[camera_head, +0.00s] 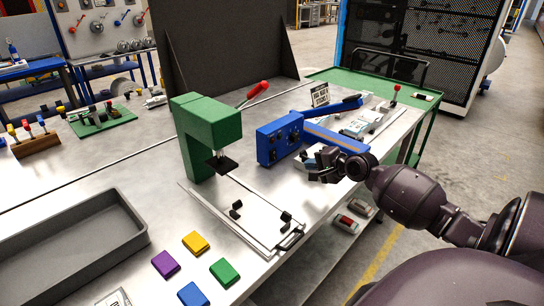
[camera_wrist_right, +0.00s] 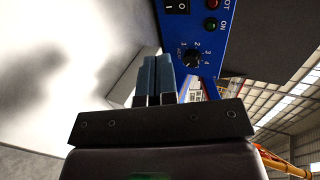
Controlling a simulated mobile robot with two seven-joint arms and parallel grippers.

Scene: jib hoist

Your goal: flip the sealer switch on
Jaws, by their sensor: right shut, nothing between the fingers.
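The blue sealer (camera_head: 279,138) stands on the metal bench, with its long blue arm (camera_head: 332,107) reaching to the right. In the right wrist view its blue panel (camera_wrist_right: 227,52) carries a black rocker switch (camera_wrist_right: 177,7) at the top edge, partly cut off; I cannot tell its position. Below it is a black numbered knob (camera_wrist_right: 192,58), and to the right a dark green lamp (camera_wrist_right: 211,24) marked ON. My right gripper (camera_head: 318,165) is shut and empty in front of the sealer. In the wrist view its fingertips (camera_wrist_right: 155,60) are near the knob, below the switch. My left gripper is out of view.
A green press (camera_head: 192,125) with a red-handled lever stands left of the sealer. A metal plate fixture (camera_head: 245,218) lies in front of it. A grey tray (camera_head: 70,240) and several coloured blocks are at the front left. A small sign (camera_head: 319,95) stands behind the sealer.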

